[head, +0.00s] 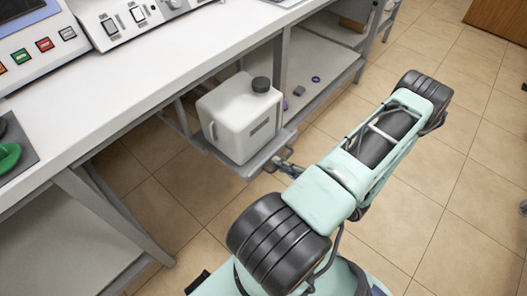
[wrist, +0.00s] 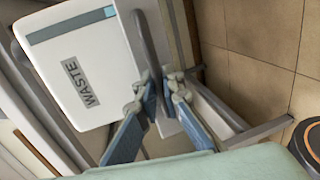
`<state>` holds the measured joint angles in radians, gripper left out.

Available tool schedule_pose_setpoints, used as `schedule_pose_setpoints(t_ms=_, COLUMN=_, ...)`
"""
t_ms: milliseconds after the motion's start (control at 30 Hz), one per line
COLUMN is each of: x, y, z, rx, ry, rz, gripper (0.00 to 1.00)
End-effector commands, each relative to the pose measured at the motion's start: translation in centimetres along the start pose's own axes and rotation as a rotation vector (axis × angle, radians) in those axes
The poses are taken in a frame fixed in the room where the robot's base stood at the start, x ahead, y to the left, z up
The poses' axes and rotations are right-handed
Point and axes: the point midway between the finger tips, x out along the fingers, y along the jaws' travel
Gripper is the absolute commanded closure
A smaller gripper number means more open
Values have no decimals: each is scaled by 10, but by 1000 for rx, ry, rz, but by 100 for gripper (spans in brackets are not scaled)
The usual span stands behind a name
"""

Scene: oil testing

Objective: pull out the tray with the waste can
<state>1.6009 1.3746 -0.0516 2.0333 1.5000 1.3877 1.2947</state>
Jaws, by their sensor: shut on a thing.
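The waste can (head: 240,118) is a white box-shaped canister with a black cap. It stands upright on the grey tray (head: 252,168) under the bench. In the wrist view the waste can (wrist: 85,70) fills the upper left, with its WASTE label readable. My gripper (head: 283,164) is at the tray's front edge, on the right side of the can. In the wrist view my gripper (wrist: 162,90) has its two fingers closed around a grey edge or handle of the tray (wrist: 147,45). The exact contact is partly hidden by the fingers.
The white bench top (head: 150,95) with control panels lies above and left of the tray. A lower shelf (head: 315,75) holding small objects is behind it. A bench leg (head: 110,210) stands at the left. Tiled floor (head: 440,190) is open to the right.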

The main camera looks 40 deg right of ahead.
Motion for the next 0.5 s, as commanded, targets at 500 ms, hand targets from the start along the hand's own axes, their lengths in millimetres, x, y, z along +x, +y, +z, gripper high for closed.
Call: schedule_pose_setpoints(t_ms=500, x=-68, y=-14, z=0, rx=0, ry=2, rz=1, gripper=100)
